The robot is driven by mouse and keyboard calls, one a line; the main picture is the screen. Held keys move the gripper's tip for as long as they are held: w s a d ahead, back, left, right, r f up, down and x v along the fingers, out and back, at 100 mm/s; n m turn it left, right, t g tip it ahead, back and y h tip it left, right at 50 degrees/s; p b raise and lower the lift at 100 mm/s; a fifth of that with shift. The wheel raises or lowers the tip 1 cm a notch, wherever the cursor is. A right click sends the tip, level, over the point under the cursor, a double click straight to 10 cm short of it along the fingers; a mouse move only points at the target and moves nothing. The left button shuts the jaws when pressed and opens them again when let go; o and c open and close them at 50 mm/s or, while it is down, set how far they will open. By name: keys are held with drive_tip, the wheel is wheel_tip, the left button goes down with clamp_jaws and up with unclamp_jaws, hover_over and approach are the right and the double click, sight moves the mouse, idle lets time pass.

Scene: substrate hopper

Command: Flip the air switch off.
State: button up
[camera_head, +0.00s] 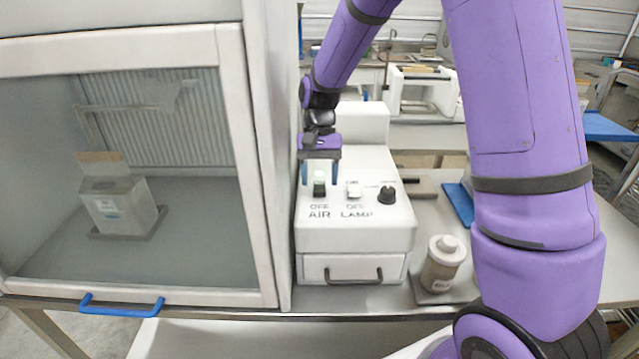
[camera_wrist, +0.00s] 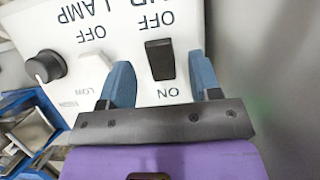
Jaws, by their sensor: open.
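The air switch (camera_head: 319,189) is a dark rocker above the AIR label on the front of the white control box (camera_head: 340,236). In the wrist view the air switch (camera_wrist: 160,60) sits between the words OFF and ON. Its exact tilt is hard to tell. My gripper (camera_head: 320,183) points down over the switch, with one blue finger on each side. In the wrist view my gripper (camera_wrist: 162,72) is open and empty, its fingers straddling the rocker. Whether the fingers touch the panel is not clear. A pale green spot shows just above the switch in the head view.
The white lamp switch (camera_head: 354,191) and a black knob (camera_head: 387,195) are right of the air switch. A glass-fronted cabinet (camera_head: 258,150) stands close on the left. A lidded jar (camera_head: 441,265) stands at the right. A drawer (camera_head: 352,269) is below the panel.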

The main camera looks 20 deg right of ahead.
drive_tip(key=shift+x, duration=0.95)
drive_tip(key=c, duration=0.9)
drive_tip(key=shift+s+a+t+h, duration=0.15)
drive_tip(key=shift+t+h, duration=0.1)
drive_tip(key=shift+t, duration=0.3)
drive_tip(key=shift+s+d+t+h, duration=0.15)
drive_tip(key=shift+t+h, duration=0.1)
drive_tip(key=shift+t, duration=0.3)
drive_tip(key=shift+s+a+t+h, duration=0.15)
drive_tip(key=shift+t+h, duration=0.25)
drive_tip(key=shift+t, duration=0.6)
